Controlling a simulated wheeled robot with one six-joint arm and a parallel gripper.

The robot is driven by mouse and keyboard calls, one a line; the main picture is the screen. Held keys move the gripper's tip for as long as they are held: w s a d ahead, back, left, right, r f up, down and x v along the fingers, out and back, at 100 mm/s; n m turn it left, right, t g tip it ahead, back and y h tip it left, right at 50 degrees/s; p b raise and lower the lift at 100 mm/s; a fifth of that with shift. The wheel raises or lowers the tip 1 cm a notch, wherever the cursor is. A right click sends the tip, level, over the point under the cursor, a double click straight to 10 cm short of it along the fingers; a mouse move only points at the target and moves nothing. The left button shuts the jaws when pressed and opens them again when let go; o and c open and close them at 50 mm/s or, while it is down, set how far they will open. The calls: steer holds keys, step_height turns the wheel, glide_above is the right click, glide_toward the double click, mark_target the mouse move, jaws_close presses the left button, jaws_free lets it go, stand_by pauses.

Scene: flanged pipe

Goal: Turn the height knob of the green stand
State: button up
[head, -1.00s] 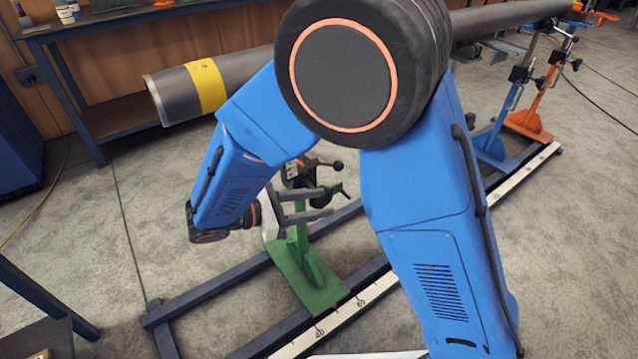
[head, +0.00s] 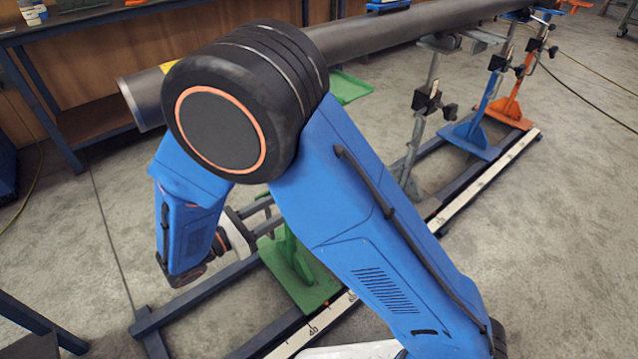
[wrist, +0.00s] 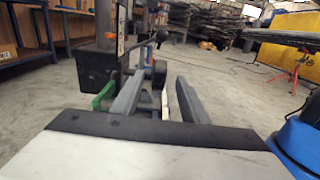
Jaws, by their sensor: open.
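The green stand (head: 300,275) stands on the floor rail frame in the head view. My arm hides its upper part and its knob there; a green piece (head: 348,87) shows beyond my elbow. My gripper (head: 267,215) is open beside the stand's post, its tips partly behind my arm. In the wrist view my gripper (wrist: 160,82) points at the stand with its two fingers apart. A dark clamp block (wrist: 97,68) is left of the fingers. A dark round knob (wrist: 158,72) shows between the fingertips. I cannot tell whether they touch it. A black-ended lever (wrist: 160,36) is above.
A long grey pipe (head: 400,33) runs overhead across the stands. A grey stand (head: 412,150), a blue stand (head: 475,130) and an orange stand (head: 508,105) stand farther along the rails. A white scale strip (head: 480,190) lines the rail. A workbench (head: 60,95) is behind; open floor lies left.

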steer(key=x, duration=1.3)
steer(key=shift+w+d, duration=0.15)
jaws_close()
